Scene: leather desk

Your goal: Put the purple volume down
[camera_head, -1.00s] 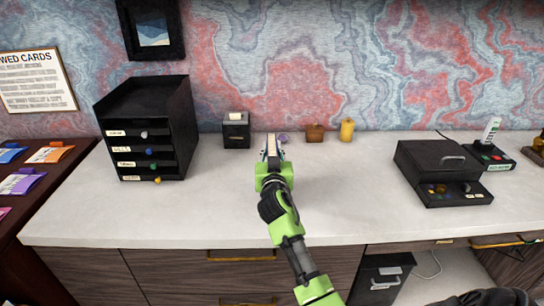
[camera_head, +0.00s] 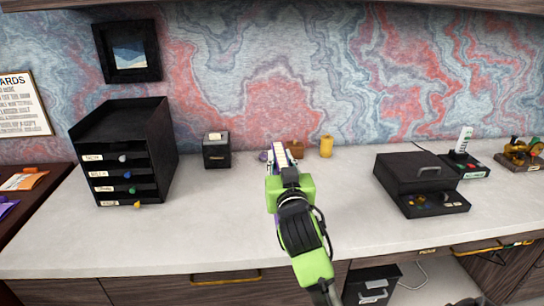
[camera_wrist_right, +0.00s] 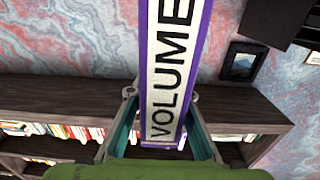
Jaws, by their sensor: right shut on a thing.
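The purple volume (camera_wrist_right: 172,75) fills the middle of the right wrist view, its white face lettered "VOLUME" and edged in purple. My right gripper (camera_wrist_right: 165,125) is shut on its lower end, one finger on each side. In the head view the right gripper (camera_head: 281,165) is over the white desk top (camera_head: 340,215), pointing towards the back wall. Only narrow parts of the volume (camera_head: 280,152) show there, beyond and beside the green gripper body. I cannot tell its height above the desk. My left gripper is not in view.
A black drawer unit (camera_head: 126,150) stands at left. A small black box (camera_head: 216,150), a brown object (camera_head: 296,149) and a yellow cylinder (camera_head: 326,146) line the back. The front middle of the desk is clear.

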